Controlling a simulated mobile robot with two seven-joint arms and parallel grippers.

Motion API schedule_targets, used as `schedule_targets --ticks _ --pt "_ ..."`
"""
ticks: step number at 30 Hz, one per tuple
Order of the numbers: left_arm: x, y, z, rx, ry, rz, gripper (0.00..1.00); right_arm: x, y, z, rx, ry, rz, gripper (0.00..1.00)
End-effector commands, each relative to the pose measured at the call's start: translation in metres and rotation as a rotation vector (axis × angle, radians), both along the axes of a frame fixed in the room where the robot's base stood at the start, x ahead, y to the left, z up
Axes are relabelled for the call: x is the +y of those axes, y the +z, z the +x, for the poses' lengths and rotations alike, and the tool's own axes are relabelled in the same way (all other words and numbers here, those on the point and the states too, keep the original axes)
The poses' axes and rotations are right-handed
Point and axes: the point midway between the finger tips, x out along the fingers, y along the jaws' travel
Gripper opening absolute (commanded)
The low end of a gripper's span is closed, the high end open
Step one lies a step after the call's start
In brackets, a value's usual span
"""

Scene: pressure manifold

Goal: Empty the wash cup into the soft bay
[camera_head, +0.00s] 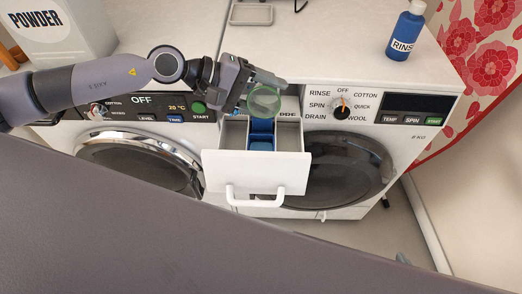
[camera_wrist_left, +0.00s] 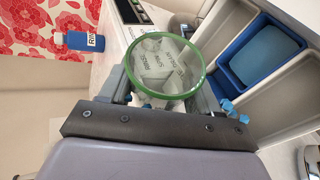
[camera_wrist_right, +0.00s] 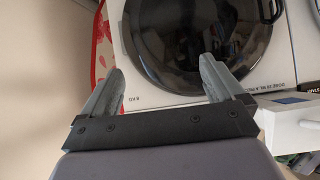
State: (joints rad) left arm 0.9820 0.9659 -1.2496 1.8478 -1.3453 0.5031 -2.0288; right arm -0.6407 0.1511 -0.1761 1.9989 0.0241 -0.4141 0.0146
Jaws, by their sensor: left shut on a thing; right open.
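The wash cup (camera_head: 264,99), clear with a green rim, is gripped by my left gripper (camera_head: 266,80) above the back of the open detergent drawer (camera_head: 256,171). In the left wrist view the cup (camera_wrist_left: 165,66) sits between the fingers, its round rim facing the camera; I cannot tell how much it holds. The drawer has grey bays and a blue-lined middle bay (camera_head: 262,143); the blue part also shows in the left wrist view (camera_wrist_left: 266,50), right of the cup. Which bay is marked soft is not readable. My right gripper (camera_wrist_right: 162,75) is open and empty before the right washer.
A blue RINSE bottle (camera_head: 405,32) stands on the worktop at right. A POWDER box (camera_head: 55,30) is at far left and a small tray (camera_head: 251,14) at the back. The drawer's white handle (camera_head: 257,199) juts forward between the two washers.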

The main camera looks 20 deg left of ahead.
Motion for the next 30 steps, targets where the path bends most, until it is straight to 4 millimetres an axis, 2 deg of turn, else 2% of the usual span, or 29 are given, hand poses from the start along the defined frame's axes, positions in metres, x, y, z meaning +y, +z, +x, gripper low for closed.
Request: schedule_targets --ticks 8,10,15,26,30 --pt "0.001 0.006 0.002 0.068 0.002 -0.011 0.31 0.000 0.001 0.000 0.000 -0.002 0.001 0.95" --pt "0.000 0.009 0.002 0.113 0.001 -0.018 0.31 0.000 0.001 0.000 0.000 -0.003 0.002 0.95" --pt "0.001 -0.003 0.004 0.249 0.004 -0.038 0.31 0.001 -0.013 0.000 0.005 -0.005 0.007 0.95" --pt "0.001 -0.017 0.009 0.554 0.004 -0.085 0.31 0.007 -0.027 0.003 0.005 -0.001 0.026 0.95" --pt "0.002 -0.009 0.017 0.642 0.004 -0.099 0.31 0.007 -0.028 0.004 0.005 -0.001 0.026 0.95"
